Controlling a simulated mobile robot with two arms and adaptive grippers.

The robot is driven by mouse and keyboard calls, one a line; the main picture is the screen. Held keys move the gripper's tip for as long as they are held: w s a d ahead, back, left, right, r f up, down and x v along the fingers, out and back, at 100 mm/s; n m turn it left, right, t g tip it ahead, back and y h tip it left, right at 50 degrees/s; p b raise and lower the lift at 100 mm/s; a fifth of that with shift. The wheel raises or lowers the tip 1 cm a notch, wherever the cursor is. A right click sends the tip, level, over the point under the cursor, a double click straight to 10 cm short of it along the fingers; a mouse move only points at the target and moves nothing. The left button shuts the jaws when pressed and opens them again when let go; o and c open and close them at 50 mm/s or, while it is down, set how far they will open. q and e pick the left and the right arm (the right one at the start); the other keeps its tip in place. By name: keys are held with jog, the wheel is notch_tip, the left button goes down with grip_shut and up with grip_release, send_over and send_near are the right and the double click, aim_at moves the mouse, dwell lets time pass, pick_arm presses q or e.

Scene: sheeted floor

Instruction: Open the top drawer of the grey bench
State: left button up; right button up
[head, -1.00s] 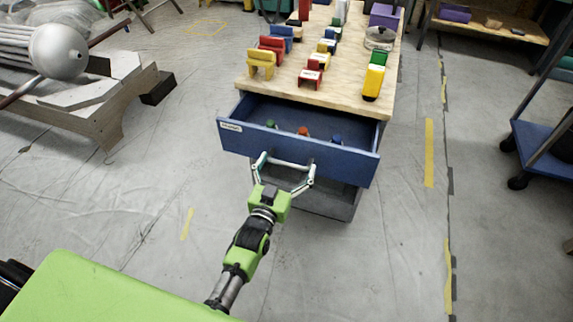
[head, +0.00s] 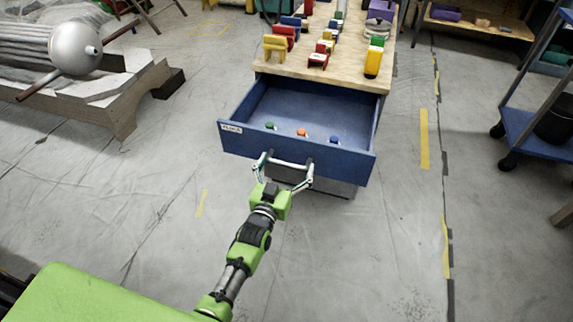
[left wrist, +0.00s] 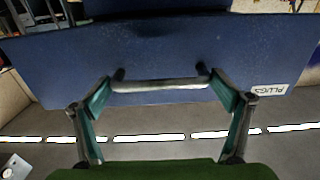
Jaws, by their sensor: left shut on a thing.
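The bench's top drawer (head: 335,158) has a blue front and stands well open, pulled out from under the wooden top (head: 340,74). Three small items, green (head: 270,126), orange (head: 302,132) and blue (head: 334,139), lie in it. My left gripper (head: 284,168) is shut on the drawer's bar handle. In the left wrist view the handle (left wrist: 160,85) lies between the fingers of my left gripper (left wrist: 160,98), and the blue front carries a label reading "PLUGS" (left wrist: 269,90). The lower part of the bench is mostly hidden under the drawer. My right gripper is not in view.
Several coloured blocks (head: 275,47) stand on the bench top. A blue wheeled cart (head: 535,125) is at the right. A wooden stand (head: 125,90) with a grey rounded object (head: 75,47) is at the left. The sheeted floor around the drawer is clear.

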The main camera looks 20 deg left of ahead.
pick_arm(q)
jog(key=o, duration=1.4)
jog(key=shift+c, duration=0.2)
jog(key=s, duration=1.2)
jog(key=shift+a, duration=0.2)
